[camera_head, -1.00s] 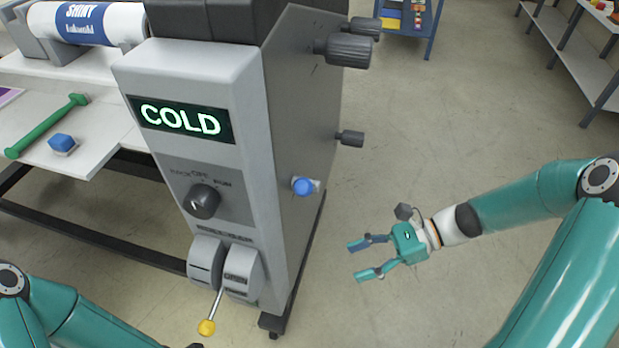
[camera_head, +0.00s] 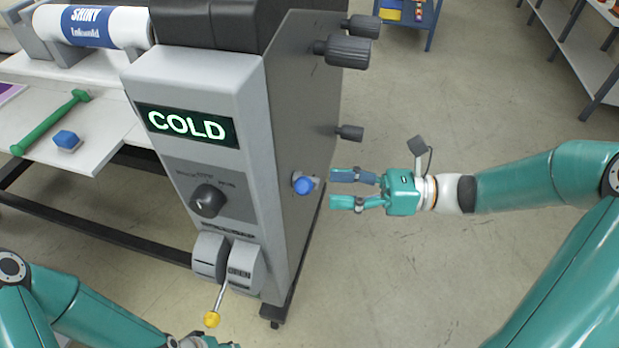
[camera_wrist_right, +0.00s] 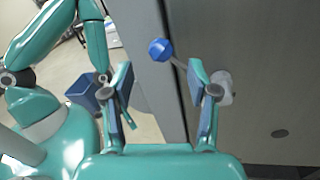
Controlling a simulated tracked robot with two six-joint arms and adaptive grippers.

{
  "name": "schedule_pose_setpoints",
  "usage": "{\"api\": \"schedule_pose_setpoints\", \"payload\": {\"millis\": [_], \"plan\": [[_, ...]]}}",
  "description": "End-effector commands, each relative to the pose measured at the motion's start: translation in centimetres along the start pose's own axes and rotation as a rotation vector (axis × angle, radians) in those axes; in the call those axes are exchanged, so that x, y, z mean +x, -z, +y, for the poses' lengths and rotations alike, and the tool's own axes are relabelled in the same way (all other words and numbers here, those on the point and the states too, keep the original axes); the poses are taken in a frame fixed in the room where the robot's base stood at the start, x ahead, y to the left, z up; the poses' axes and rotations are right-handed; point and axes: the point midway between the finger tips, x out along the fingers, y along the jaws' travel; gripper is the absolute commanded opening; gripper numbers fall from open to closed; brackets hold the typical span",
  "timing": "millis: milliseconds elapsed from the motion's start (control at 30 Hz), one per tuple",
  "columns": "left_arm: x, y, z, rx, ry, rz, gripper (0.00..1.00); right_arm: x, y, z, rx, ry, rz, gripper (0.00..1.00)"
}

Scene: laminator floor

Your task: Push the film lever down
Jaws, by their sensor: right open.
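The laminator's grey end housing (camera_head: 200,95) shows a COLD display. A lever with a blue ball knob (camera_head: 304,185) sticks out of its right side; the knob and its rod also show in the right wrist view (camera_wrist_right: 160,50). A lever with a yellow knob (camera_head: 211,319) hangs low at the front, below the grey roller covers. My right gripper (camera_head: 332,188) is open and empty, just right of the blue knob and apart from it. In the right wrist view the blue knob appears beyond the fingertips, between them. Only part of my left gripper (camera_head: 208,342) shows at the bottom edge.
A black dial (camera_head: 207,201) is on the front panel. Dark knobs (camera_head: 348,51) jut from the machine's right side above the blue knob. A white side table (camera_head: 100,140) holds a green bar (camera_head: 50,122) and a blue block (camera_head: 66,140).

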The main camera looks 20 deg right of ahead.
Motion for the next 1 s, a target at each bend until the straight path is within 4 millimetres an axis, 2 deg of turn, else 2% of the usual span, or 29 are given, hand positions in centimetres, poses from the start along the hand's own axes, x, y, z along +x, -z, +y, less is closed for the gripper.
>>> {"api": "schedule_pose_setpoints", "payload": {"millis": [100,300,500,767,1000], "plan": [[-0.7,0.0,0.2,0.0,0.0,0.0,0.4,2.6,-0.2,0.2,0.003,-0.006,0.001,0.59],[-1.1,0.0,0.4,0.0,0.0,0.0,0.4,5.4,-0.1,0.1,0.0,-0.003,0.001,0.59],[-1.3,0.0,0.5,0.0,0.0,0.0,0.4,6.5,0.1,0.0,0.001,0.0,0.001,0.59],[-1.3,0.0,0.5,0.0,0.0,0.0,0.4,6.5,0.1,0.0,0.0,0.001,0.001,0.59],[-1.3,0.0,0.5,0.0,0.0,0.0,0.4,6.5,0.1,0.0,0.0,0.001,0.001,0.21]]}}
